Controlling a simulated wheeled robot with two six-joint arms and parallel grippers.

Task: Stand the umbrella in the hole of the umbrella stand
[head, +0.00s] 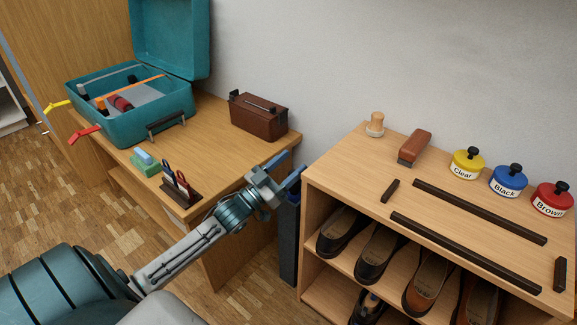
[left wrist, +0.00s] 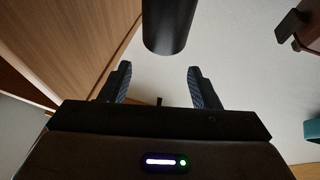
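My left gripper (head: 284,174) is in the gap between the desk and the shoe shelf, near the desk's right corner. Its two fingers are apart, and nothing is between them; they also show apart in the left wrist view (left wrist: 161,84). A dark upright column (head: 289,245) stands in that gap, below the gripper. In the left wrist view a smooth black cylinder (left wrist: 168,25) comes in from the top edge and ends just beyond the fingertips, apart from them. I cannot tell whether these are the umbrella or its stand. No hole is visible. My right gripper is out of view.
The shoe shelf (head: 345,165) holds several shoes below, and polish tins, a brush and dark strips on top. The desk (head: 215,120) bears an open teal case (head: 150,128), a brown box (head: 258,122) and a small tool holder (head: 180,192). A white wall stands behind.

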